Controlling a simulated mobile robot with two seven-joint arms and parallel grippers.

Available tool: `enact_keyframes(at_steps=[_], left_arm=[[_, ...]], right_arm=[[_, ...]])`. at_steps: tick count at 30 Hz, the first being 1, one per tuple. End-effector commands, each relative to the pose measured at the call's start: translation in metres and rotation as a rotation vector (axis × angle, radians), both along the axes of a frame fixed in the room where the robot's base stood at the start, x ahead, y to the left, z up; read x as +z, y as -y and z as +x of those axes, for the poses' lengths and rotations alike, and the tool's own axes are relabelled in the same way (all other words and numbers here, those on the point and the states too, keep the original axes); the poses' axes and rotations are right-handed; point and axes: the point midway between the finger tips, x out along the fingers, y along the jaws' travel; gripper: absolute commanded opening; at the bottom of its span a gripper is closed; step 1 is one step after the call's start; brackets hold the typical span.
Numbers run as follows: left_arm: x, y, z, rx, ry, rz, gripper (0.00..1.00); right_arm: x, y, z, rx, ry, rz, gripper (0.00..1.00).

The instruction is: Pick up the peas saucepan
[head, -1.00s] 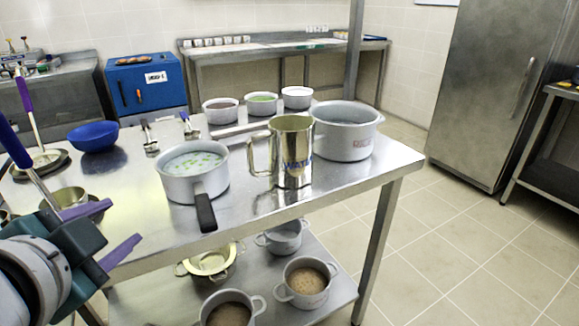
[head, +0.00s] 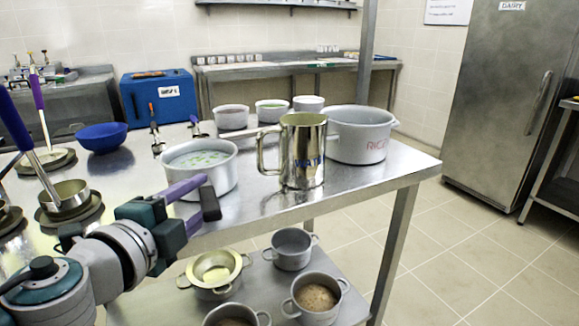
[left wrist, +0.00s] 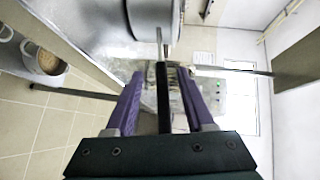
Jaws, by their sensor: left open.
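The peas saucepan (head: 219,177), a grey pan with pale green-flecked contents, stands upright on the metal table. Its black handle (head: 210,203) points toward me. My left gripper (head: 202,199) is open at the handle. In the left wrist view the black handle (left wrist: 163,100) lies between the two purple fingers (left wrist: 160,75), with a gap on each side. The pan's wall (left wrist: 148,18) shows beyond the fingertips. My right gripper is not in view.
A steel water jug (head: 303,155) stands just right of the saucepan, with a large rice pot (head: 362,140) behind it. Ladles in small holders (head: 68,200) stand at the left. A blue bowl (head: 101,137) is farther back. Several pots sit on the lower shelf (head: 262,292).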

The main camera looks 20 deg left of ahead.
Motion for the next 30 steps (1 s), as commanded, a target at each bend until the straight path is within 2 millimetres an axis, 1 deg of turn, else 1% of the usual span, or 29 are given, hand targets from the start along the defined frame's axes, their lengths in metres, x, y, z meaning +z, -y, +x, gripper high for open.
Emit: enact_keyframes(at_steps=[1,3,6,9,15,27,30], left_arm=[[0.001,-0.003,0.009,0.001,0.003,0.003,0.54],[-0.002,-0.005,0.019,0.002,0.003,0.002,0.54],[-0.004,-0.006,0.028,0.001,0.001,-0.001,0.54],[-0.004,-0.006,0.033,0.001,0.001,-0.001,0.54],[-0.004,-0.006,0.033,0.001,0.0,-0.001,0.54],[-0.004,-0.006,0.032,0.001,0.001,-0.001,0.09],[-0.004,-0.006,0.032,0.001,0.001,-0.001,0.0]], right_arm=[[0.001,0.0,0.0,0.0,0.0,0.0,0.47],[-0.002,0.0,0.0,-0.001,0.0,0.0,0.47],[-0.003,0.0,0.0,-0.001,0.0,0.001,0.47],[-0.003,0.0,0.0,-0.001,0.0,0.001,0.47],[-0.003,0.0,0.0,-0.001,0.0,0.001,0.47],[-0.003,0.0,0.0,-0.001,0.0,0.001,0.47],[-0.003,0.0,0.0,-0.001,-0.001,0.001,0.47]])
